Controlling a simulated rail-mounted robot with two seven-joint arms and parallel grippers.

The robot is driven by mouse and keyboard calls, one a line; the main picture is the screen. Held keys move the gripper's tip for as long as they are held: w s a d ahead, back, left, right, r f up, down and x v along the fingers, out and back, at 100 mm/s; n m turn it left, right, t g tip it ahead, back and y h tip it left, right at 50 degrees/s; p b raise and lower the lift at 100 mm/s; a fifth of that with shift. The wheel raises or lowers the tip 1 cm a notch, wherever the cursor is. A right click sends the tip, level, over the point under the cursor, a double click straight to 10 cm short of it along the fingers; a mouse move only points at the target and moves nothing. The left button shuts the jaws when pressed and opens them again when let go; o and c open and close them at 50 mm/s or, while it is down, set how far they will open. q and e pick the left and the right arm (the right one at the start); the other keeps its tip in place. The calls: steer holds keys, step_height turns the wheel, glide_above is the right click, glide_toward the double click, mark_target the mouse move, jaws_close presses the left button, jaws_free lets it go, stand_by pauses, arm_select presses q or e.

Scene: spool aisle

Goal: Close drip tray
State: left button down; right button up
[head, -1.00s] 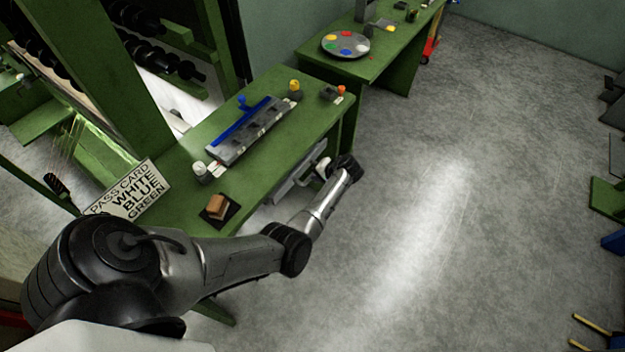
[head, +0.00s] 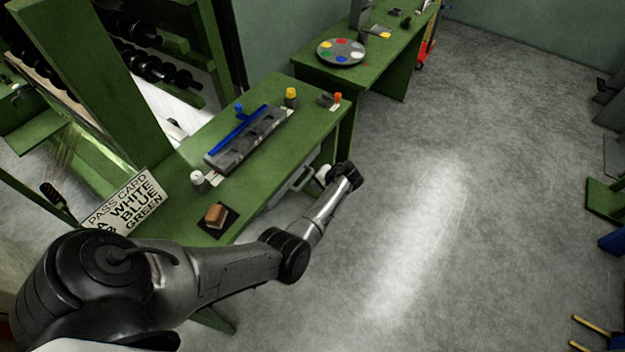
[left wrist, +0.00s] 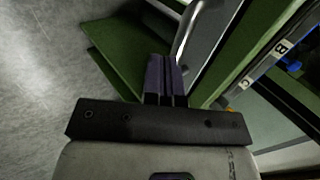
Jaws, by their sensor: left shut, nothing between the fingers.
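The drip tray (head: 288,187) is a grey piece under the front edge of the green table, mostly hidden by the tabletop and my arm. A pale bar handle (head: 303,180) shows on its front. In the left wrist view, a curved metal bar (left wrist: 186,30), likely this handle, rises beyond the fingers. My left gripper (head: 321,175) is at the table's front side, close to the tray front. Its dark fingers (left wrist: 165,68) are shut and empty. I cannot tell whether they touch the tray or how far out it sits. My right gripper is not in view.
The green table (head: 180,210) carries a grey block strip with a blue squeegee-like tool (head: 240,127), small jars and a brown block (head: 215,215). A pass card sign (head: 125,205) stands at left. A second table (head: 385,60) holds a colour disc.

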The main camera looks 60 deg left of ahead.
arm_select(q)
steer(key=p+v, duration=0.1)
steer(key=v, duration=1)
steer(key=shift+d+f+p, duration=0.2)
steer(key=shift+d+p, duration=0.1)
steer(key=shift+d, duration=0.05)
steer(key=shift+w, duration=0.15)
